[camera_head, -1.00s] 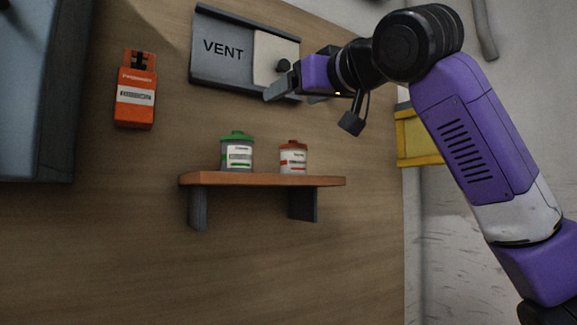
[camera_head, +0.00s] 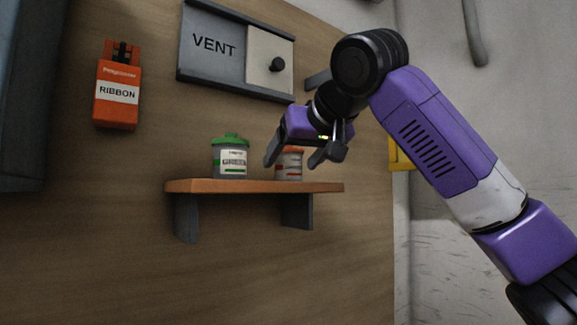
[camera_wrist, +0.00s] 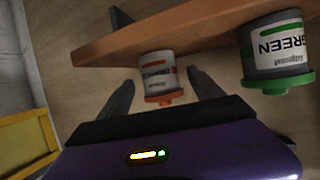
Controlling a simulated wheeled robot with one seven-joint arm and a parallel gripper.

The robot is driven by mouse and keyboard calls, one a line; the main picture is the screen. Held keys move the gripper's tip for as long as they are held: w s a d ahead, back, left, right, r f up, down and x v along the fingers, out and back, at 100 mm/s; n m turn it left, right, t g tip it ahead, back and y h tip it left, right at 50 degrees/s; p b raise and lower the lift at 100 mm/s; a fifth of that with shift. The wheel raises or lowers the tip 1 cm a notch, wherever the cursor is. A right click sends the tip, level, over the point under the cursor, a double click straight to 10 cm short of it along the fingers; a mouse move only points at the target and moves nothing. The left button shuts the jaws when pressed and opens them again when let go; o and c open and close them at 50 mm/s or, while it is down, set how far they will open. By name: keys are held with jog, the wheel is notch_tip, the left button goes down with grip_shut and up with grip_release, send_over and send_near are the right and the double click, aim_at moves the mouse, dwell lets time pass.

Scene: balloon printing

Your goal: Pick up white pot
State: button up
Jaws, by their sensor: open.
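A small pot with an orange-red lid and a pale label (camera_head: 288,171) stands at the right part of the wooden shelf. In the wrist view the same pot (camera_wrist: 157,72) appears inverted, between my two fingers, which look apart from it. My gripper (camera_head: 293,162) is open and empty, in front of that pot and partly hiding it. A grey pot with a green lid (camera_head: 231,158) stands to its left; the wrist view shows its label, GREEN (camera_wrist: 277,50). No pot is plainly white all over, and the orange-lidded pot's label is not readable.
The shelf (camera_head: 210,187) juts from a wooden panel on dark brackets. A VENT panel with a knob (camera_head: 214,45) is above, and an orange RIBBON box (camera_head: 117,92) is at left. A yellow frame (camera_head: 402,155) is behind my arm. The panel below the shelf is clear.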

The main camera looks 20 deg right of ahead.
jog(key=shift+x, duration=1.45)
jog(key=shift+f, duration=0.1)
jog(key=shift+c, duration=0.5)
jog(key=shift+s, duration=0.1)
jog(key=c, duration=1.4)
jog(key=shift+c, duration=0.2)
